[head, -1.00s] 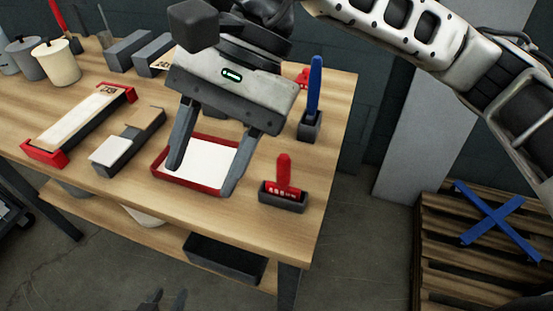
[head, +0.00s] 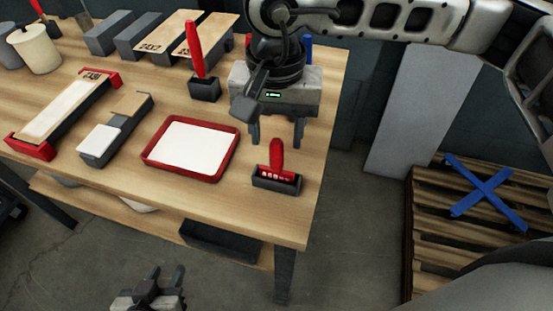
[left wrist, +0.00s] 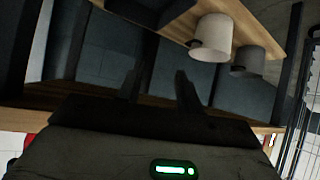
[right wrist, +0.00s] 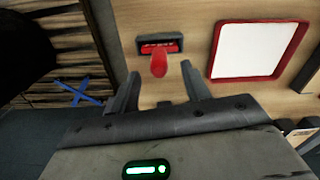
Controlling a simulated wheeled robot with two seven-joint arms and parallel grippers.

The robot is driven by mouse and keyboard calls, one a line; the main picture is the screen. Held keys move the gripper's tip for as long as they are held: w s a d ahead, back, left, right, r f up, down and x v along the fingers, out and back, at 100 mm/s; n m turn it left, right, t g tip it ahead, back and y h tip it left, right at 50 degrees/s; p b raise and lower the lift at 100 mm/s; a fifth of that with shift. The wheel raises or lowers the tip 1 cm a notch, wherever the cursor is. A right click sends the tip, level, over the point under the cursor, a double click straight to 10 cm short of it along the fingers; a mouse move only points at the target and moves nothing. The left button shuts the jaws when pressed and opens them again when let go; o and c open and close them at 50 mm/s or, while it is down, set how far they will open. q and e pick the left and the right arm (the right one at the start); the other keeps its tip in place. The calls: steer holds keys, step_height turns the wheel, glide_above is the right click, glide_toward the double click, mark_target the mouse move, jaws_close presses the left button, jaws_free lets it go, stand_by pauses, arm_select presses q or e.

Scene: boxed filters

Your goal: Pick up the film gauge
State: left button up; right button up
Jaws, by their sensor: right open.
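The film gauge (head: 277,157), a red upright handle with small pale marks at its base, stands in a dark holder (head: 277,182) near the table's front right. In the right wrist view the gauge (right wrist: 159,64) lies ahead, between the lines of the fingers. My right gripper (head: 276,140) is open and empty, just behind and above the gauge, not visibly gripping it; its fingers also show in the right wrist view (right wrist: 158,80). My left gripper (head: 167,272) is low in front of the table, its fingers apart and empty (left wrist: 157,83).
A red-rimmed tray (head: 146,157) with a white sheet is left of the gauge. A taller red handle (head: 195,47) stands in a dark block behind. Boxes, a red-ended frame (head: 30,147) and pots fill the left. A pallet (head: 425,245) with a blue cross is on the floor at right.

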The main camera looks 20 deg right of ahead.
mark_target(276, 154)
steer(key=shift+s+f+p, duration=0.15)
steer(key=shift+f+p, duration=0.6)
steer(key=shift+f, duration=1.9)
jaws_close()
